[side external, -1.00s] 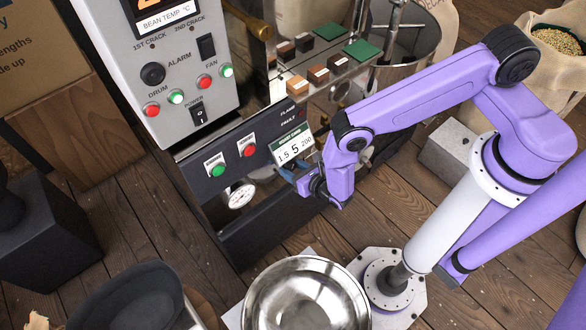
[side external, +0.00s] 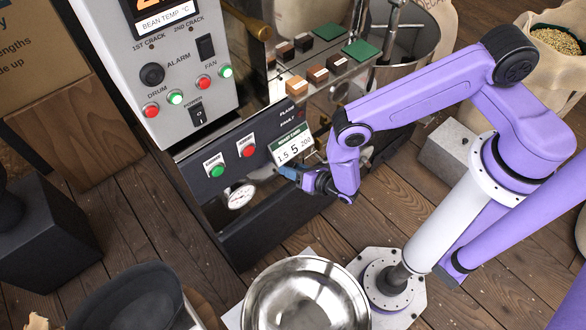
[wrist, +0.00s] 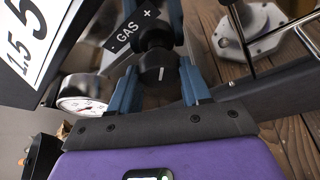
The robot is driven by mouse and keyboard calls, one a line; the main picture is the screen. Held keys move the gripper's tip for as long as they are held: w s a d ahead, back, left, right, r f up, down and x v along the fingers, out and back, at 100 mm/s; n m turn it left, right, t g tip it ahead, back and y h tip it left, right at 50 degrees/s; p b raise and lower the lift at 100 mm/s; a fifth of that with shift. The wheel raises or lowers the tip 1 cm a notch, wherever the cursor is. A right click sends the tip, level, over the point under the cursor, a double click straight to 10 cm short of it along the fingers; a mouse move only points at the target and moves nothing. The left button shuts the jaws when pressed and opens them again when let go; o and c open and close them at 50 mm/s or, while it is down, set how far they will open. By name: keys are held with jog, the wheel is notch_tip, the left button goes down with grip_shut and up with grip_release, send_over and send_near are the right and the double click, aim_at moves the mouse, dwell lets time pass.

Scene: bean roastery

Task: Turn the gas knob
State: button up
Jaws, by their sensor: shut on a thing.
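The gas knob (wrist: 158,68) is black with a white pointer line and sits beside the black label marked GAS with a plus sign (wrist: 132,31) in the wrist view. My gripper (wrist: 156,40) has its blue fingers on both sides of the knob, shut on it. In the side view my gripper (side external: 288,173) reaches the lower right of the roaster's front panel, and the knob cannot be made out there. The pointer line looks roughly upright in the wrist view.
A round gauge (wrist: 82,105) sits close to the left of my fingers in the wrist view. The green button (side external: 217,171) and red button (side external: 249,151) are on the panel to the left. A steel bowl (side external: 262,310) stands below on the floor side.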

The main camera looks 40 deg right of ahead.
jog(key=o, duration=1.1)
jog(key=shift+c, duration=0.2)
jog(key=v, duration=1.2)
